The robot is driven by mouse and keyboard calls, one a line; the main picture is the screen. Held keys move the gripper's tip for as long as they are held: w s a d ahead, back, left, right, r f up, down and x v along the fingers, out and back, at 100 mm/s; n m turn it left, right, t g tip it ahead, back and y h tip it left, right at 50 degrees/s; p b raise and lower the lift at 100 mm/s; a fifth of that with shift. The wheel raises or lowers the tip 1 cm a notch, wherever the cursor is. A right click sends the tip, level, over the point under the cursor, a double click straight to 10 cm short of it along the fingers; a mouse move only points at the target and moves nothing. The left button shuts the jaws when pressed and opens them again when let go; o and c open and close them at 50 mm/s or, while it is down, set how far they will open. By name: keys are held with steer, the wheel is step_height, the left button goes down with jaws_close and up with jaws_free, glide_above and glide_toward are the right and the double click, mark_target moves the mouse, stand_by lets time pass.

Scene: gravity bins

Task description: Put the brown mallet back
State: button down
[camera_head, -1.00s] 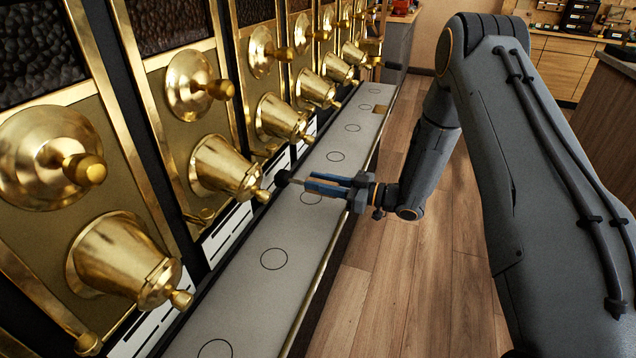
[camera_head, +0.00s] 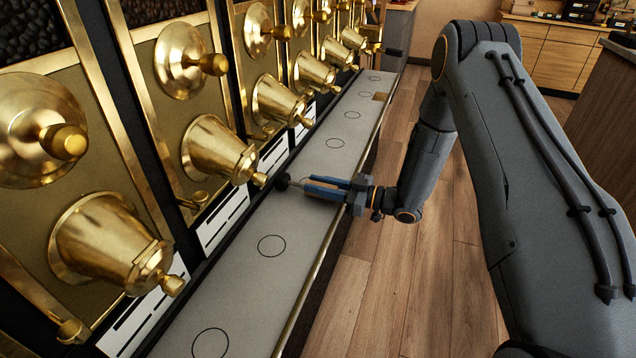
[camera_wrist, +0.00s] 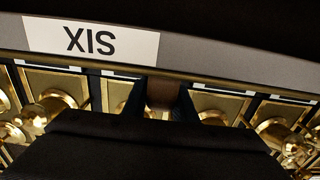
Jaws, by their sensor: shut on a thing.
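My gripper (camera_head: 306,187) is shut on a mallet, held over the pale shelf in front of the brass spouts. The mallet's dark round head (camera_head: 282,181) sticks out to the left of the fingertips, close to a spout's end knob. In the wrist view, a brown piece (camera_wrist: 162,92) shows between the dark fingers, probably the mallet. I cannot tell whether the mallet touches the shelf.
Brass bins with spouts (camera_head: 215,148) line the left. A white label (camera_wrist: 90,38) reading SIX, upside down, shows in the wrist view. Wooden floor (camera_head: 400,285) lies open to the right.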

steer(key=shift+f+b, duration=0.3)
steer(key=shift+f, duration=0.2)
stand_by(0.6)
steer(key=c, duration=1.4)
jaws_free()
steer(key=shift+o, duration=0.2)
steer(key=shift+d, duration=0.1)
steer(key=shift+v, duration=3.8)
